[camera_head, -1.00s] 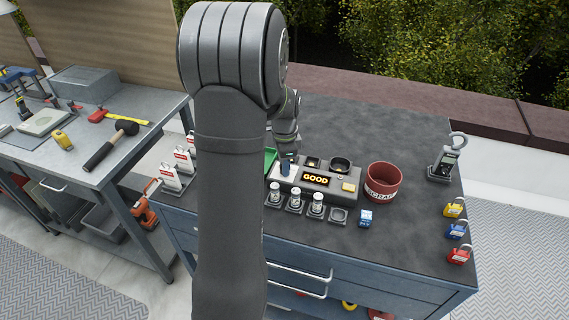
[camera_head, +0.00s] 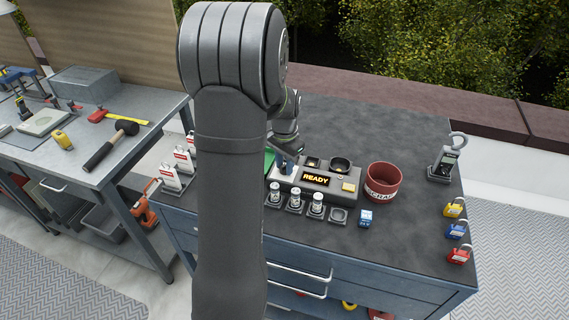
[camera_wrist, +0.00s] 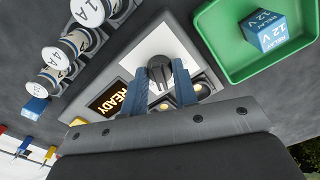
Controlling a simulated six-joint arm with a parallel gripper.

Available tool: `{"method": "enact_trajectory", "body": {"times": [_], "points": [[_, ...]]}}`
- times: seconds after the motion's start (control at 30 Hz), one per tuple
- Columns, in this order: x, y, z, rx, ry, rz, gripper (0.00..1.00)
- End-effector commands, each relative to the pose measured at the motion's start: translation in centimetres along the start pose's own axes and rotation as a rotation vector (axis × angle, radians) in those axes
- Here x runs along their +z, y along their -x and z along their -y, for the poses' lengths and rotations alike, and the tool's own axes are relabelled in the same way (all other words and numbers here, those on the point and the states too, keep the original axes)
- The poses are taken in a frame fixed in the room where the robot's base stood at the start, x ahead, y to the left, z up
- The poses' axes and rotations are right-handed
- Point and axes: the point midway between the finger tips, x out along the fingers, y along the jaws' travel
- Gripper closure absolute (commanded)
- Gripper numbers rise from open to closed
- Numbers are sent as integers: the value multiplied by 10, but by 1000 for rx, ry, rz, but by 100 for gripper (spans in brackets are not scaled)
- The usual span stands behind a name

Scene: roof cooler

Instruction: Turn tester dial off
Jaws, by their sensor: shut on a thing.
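The tester (camera_head: 330,191) is a grey box on the dark bench top; its display (camera_head: 315,179) reads READY, and it also shows in the wrist view (camera_wrist: 108,99). The tester dial (camera_wrist: 160,70) is a dark round knob on a white plate at the tester's end. My gripper (camera_wrist: 159,74) has its blue fingers on either side of the dial and is shut on it. In the head view my gripper (camera_head: 287,166) is at the tester's left end, where it hides the dial.
A green tray (camera_wrist: 237,72) holding a blue 12 V relay (camera_wrist: 264,32) lies close beside the dial. Labelled cylinders (camera_head: 296,200) stand along the tester's front. A red scrap bin (camera_head: 384,184) is to the right. The bench's right part has free room.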

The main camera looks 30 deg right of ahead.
Motion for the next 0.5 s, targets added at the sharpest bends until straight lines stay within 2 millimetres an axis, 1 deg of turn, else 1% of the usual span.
{"method": "enact_trajectory", "body": {"times": [0.5], "points": [[0,0,0,0,491,0,96]]}}
